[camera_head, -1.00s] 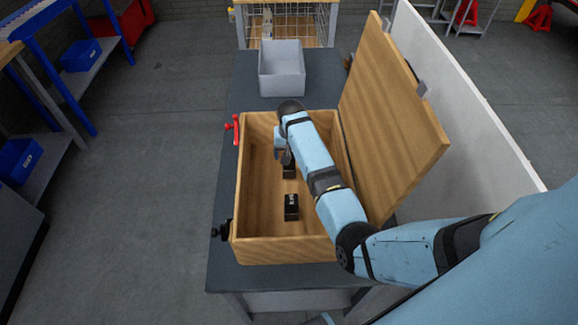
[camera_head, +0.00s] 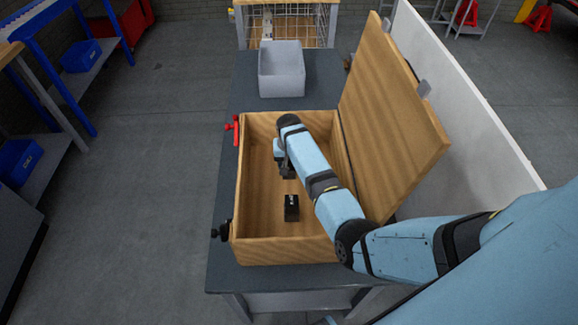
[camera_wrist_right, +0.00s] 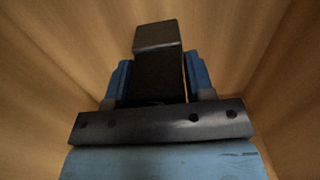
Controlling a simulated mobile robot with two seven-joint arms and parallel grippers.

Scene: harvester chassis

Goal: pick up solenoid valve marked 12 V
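Two small dark blocks, which look like the valves, are in the open wooden box (camera_head: 240,190). The near black block (camera_head: 291,208) stands on the box floor with a small pale marking too small to read. The far block is mostly hidden behind my right gripper (camera_head: 287,172) in the head view. In the right wrist view a dark block with a grey top (camera_wrist_right: 157,60) sits between the two blue fingers of my right gripper (camera_wrist_right: 160,85). A thin bright gap shows beside the right finger. No 12 V marking can be read. My left gripper is not in view.
The box's wooden lid (camera_head: 392,115) stands open on the right, close to my right arm. A grey bin (camera_head: 282,70) sits behind the box on the dark table (camera_head: 225,255). Red (camera_head: 235,130) and black (camera_head: 222,231) clamp-like parts are at the box's left side.

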